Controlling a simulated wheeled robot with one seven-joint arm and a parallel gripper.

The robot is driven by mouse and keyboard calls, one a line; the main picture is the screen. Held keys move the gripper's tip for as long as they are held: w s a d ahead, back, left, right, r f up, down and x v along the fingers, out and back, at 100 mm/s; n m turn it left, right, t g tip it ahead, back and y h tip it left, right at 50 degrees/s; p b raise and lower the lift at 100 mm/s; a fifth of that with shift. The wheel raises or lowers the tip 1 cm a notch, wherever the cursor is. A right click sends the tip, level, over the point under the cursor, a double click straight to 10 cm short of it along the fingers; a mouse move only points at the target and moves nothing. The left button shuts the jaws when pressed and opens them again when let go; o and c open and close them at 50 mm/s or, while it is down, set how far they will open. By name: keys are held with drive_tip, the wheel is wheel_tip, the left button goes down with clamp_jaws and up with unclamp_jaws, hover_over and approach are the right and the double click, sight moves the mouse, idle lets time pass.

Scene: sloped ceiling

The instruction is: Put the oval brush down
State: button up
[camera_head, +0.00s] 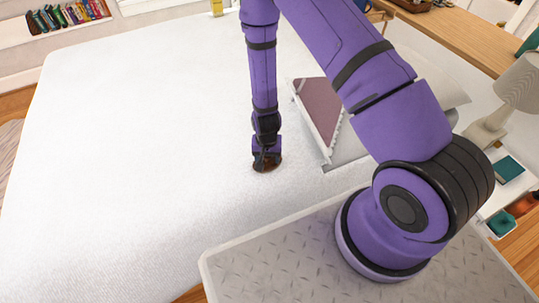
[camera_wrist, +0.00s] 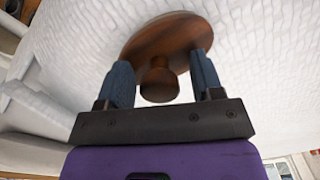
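The oval brush (camera_wrist: 170,38) is brown wood with a round knob (camera_wrist: 159,82) on it. In the head view the brush (camera_head: 266,164) shows as a small brown shape under the end of my arm, at or just above the white bed (camera_head: 140,150). I cannot tell whether it touches the bed. Much of the brush is hidden by my gripper in the head view.
A mauve and white object (camera_head: 320,108), perhaps a notebook or cushion, lies on the bed to the right of my gripper. A lamp (camera_head: 520,85) and a teal book (camera_head: 508,170) are at the right. The bed to the left is clear.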

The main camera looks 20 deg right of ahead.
wheel_tip(320, 180, up, 40)
drive_tip(key=s+d+n+t+y, duration=0.1)
drive_tip(key=s+d+n+t, duration=0.2)
drive_tip(key=s+d+r+n+t, duration=0.1)
drive_tip(key=s+d+r, duration=0.1)
drive_tip(key=s+r, duration=0.6)
drive_tip(key=s+d+r+n+t+h, duration=0.1)
drive_tip(key=s+d+r, duration=0.1)
drive_tip(key=s+r, duration=0.6)
drive_tip(key=shift+s, duration=1.1)
